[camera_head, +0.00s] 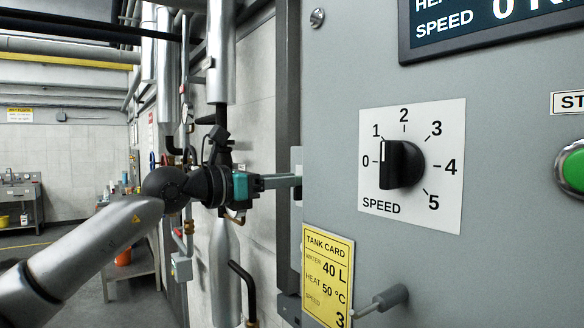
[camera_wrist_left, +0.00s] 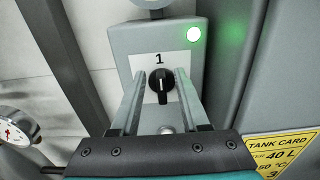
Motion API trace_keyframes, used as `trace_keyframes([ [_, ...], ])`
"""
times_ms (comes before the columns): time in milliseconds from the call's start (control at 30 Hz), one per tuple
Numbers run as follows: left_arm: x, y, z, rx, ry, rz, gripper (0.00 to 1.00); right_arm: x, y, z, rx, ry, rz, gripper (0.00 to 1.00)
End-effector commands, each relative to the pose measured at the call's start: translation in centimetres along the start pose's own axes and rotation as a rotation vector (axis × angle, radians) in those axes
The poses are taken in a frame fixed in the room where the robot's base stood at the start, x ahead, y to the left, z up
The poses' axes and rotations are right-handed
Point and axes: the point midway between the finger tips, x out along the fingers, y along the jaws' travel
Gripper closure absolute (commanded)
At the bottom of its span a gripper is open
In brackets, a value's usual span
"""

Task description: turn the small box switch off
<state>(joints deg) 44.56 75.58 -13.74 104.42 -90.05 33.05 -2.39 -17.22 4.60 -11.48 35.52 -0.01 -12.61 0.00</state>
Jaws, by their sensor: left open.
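The small box (camera_wrist_left: 120,42) shows in the left wrist view, with a black knob switch (camera_wrist_left: 160,80) on a white plate marked 1. The knob stands upright, its white line toward the 1. A green lamp (camera_wrist_left: 194,35) on the box is lit. My left gripper (camera_wrist_left: 161,98) is open, with one finger on each side of the knob; I cannot tell whether they touch it. In the head view my left gripper (camera_head: 284,181) reaches right, its tips by the big panel's left edge, and the knob is hidden there. My right gripper is not in view.
The big grey panel (camera_head: 500,180) carries a SPEED dial (camera_head: 402,164), a green button (camera_head: 574,169), a yellow tank card (camera_head: 327,277) and a protruding rod (camera_head: 385,299). Pipes (camera_head: 224,270) stand behind my left arm. A gauge (camera_wrist_left: 18,127) is at the wrist view's left.

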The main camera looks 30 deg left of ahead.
Motion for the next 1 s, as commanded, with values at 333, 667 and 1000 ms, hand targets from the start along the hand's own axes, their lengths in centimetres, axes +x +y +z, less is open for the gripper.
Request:
trace_keyframes([
  [333,0.83,-0.08,-0.04,0.001,0.001,-0.001,0.55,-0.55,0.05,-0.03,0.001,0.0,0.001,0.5],
  [667,0.8,-0.07,-0.03,0.001,0.001,-0.001,0.8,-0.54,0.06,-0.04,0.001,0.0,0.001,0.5],
  [1000,0.81,-0.07,-0.06,0.0,0.002,-0.001,1.0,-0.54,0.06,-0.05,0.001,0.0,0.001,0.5],
])
